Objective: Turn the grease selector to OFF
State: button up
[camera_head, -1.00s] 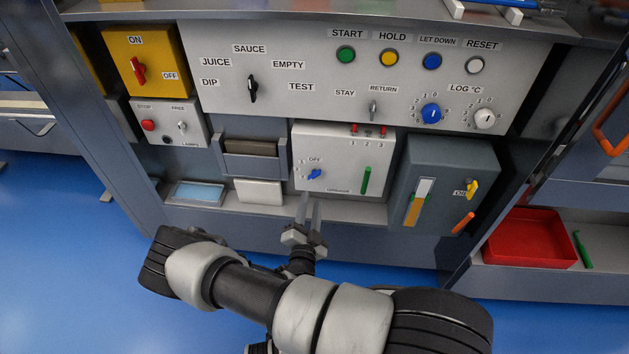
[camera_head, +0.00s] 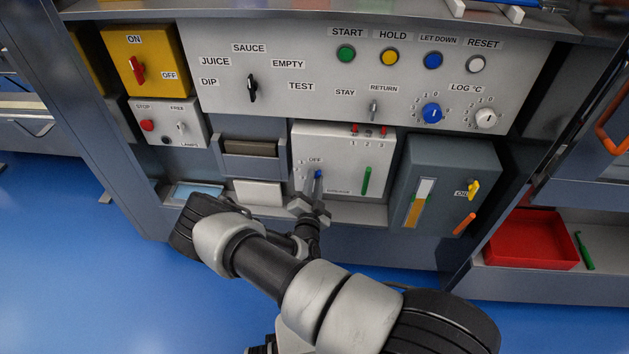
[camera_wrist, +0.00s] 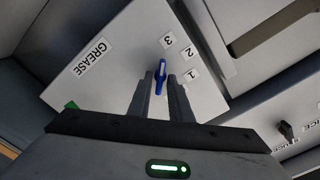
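The grease selector is a small blue knob (camera_head: 319,173) on the white panel (camera_head: 345,140), below the OFF label (camera_head: 315,160). In the head view my gripper covers most of it. In the wrist view the blue knob (camera_wrist: 160,76) shows between the fingertips of my gripper (camera_wrist: 162,84), with a finger on each side. The fingers are apart, and I see no firm contact. The labels 1, 2 and 3 lie to the right of the knob there, and GREASE (camera_wrist: 90,57) to the left. The OFF label is hidden in the wrist view, and the pointer's direction is unclear. My gripper (camera_head: 318,182) reaches up to the panel.
A green bar (camera_head: 367,180) and several red switches (camera_head: 354,129) are on the same panel. A dark grey box (camera_head: 450,165) with a yellow handle stands to its right. A grey holder (camera_head: 250,160) is on its left. A ledge runs below.

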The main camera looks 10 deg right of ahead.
grip_shut()
jog(key=shift+m, duration=0.3)
jog(key=m+p, duration=0.2)
jog(key=m, duration=0.6)
jog(key=m+p, duration=0.2)
jog(key=m, duration=0.7)
jog(key=f+m+p, duration=0.1)
jog(key=m+p, duration=0.1)
jog(key=m, duration=0.7)
jog(key=shift+a, duration=0.25)
jog(key=shift+m+p, duration=0.3)
jog(key=shift+o, duration=2.2)
grip_release()
